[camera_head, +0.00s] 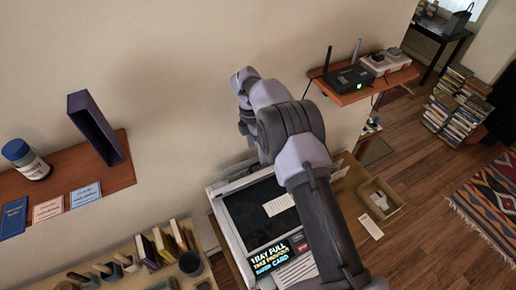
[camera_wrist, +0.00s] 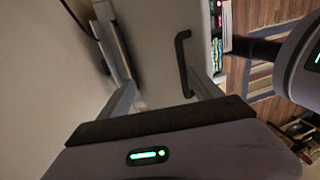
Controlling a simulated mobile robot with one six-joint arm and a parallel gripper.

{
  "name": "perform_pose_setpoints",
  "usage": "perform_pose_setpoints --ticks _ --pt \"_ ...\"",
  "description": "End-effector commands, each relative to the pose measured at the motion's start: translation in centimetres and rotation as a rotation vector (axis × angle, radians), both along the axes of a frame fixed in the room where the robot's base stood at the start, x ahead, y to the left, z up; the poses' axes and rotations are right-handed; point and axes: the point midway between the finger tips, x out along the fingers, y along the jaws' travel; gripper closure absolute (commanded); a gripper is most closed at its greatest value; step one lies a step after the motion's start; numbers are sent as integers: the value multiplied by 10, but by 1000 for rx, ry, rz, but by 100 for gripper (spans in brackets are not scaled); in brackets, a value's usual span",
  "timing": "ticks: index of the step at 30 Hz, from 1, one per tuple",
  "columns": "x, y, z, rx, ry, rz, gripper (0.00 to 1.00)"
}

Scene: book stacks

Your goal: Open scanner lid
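The scanner (camera_head: 225,222) stands on a small table against the wall, with a dark flat bed and a pale sheet (camera_head: 279,205) on it. The dark bed shows uncovered; a pale edge at its back, partly behind my arm, may be the raised lid. In the wrist view a dark bar handle (camera_wrist: 181,60) stands on a pale panel that seems to be the lid. My gripper (camera_wrist: 160,88) has its fingers spread, with the handle nearer the right finger. I cannot tell whether they touch. In the head view my gripper is mostly hidden behind my arm.
A bright sign (camera_head: 278,254) lies along the scanner's front. A shelf with a router (camera_head: 350,78) is at the upper right. A wall shelf with a bottle (camera_head: 25,158) and booklets is at the left. A small open box (camera_head: 381,200) sits right of the scanner.

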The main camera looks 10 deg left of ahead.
Motion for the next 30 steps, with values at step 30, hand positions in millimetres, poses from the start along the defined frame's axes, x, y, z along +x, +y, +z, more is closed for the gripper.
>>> perform_pose_setpoints --ticks 30 --pt "0 1 0 1 3 2 67"
